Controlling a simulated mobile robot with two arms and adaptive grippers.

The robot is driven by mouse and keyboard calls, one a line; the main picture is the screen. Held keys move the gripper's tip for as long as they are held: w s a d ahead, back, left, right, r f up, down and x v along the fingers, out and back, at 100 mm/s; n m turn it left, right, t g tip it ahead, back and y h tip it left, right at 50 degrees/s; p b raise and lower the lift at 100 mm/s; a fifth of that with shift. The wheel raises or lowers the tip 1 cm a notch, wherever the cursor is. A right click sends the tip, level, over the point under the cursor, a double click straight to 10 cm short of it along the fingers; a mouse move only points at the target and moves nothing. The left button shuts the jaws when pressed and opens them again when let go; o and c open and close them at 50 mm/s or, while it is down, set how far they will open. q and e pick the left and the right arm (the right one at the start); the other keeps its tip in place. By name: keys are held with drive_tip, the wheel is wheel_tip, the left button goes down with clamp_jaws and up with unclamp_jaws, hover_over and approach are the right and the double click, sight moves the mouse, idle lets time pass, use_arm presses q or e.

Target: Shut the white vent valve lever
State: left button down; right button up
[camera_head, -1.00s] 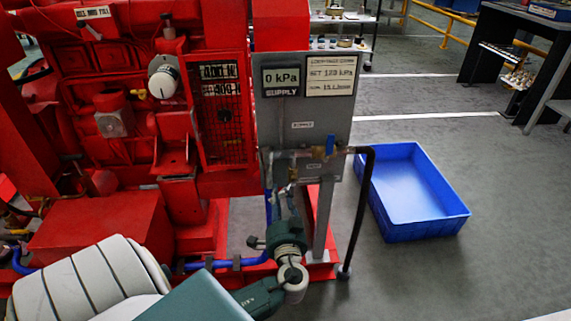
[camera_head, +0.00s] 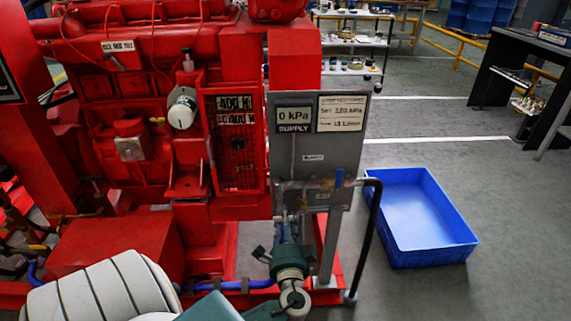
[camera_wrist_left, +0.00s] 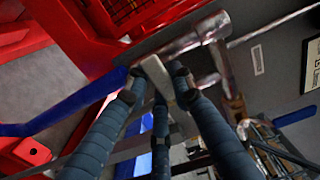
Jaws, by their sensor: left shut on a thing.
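The white vent valve lever (camera_wrist_left: 158,76) shows in the left wrist view as a pale flat bar below a shiny metal pipe. It sits between the dark blue-grey fingers of my left gripper (camera_wrist_left: 155,85), which is shut on it. In the head view my left gripper (camera_head: 285,232) reaches up from below to the pipework under the grey supply panel (camera_head: 318,150). The lever is too small and covered to make out there. A blue lever (camera_head: 339,178) stands upright on the pipe to the right. My right gripper is not in view.
The red pumpset (camera_head: 130,150) fills the left side. A black hose (camera_head: 368,240) drops from the pipe's right end to the floor. A blue tray (camera_head: 420,215) lies on the floor to the right, with open floor around it. The supply display (camera_head: 294,117) reads 0 kPa.

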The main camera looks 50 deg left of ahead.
use_arm(q)
drive_tip(key=shift+d+f, duration=0.1)
idle(0.3)
drive_tip(key=c, duration=1.4)
unclamp_jaws()
drive_tip(key=shift+c, duration=0.2)
drive_tip(key=v, duration=1.2)
